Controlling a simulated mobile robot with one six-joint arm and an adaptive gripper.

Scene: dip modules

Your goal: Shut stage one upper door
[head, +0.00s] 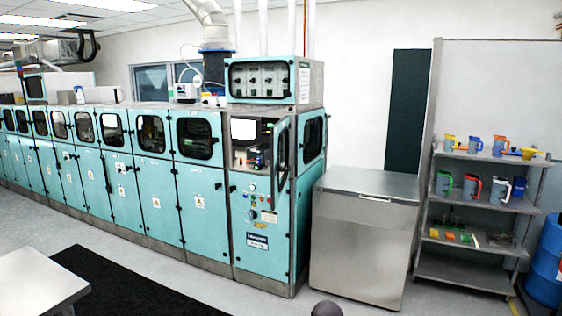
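The row of teal cabinet modules runs from the far left to the middle. On the module at its right end, the upper door (281,154) stands open, swung out on its right side and seen nearly edge-on. The upper opening (252,146) shows a lit white panel and small dark and green parts inside. Which module is stage one cannot be read. The other upper doors, such as the windowed one to the left (194,136), look shut. My gripper is not in view; only a dark rounded piece shows at the bottom edge, and I cannot tell what it is.
A steel chest (364,240) stands right of the open module. A shelf rack (470,272) with coloured jugs and a blue drum (547,262) are further right. A white table (35,278) and black mat (125,290) lie front left. Grey floor before the module is clear.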

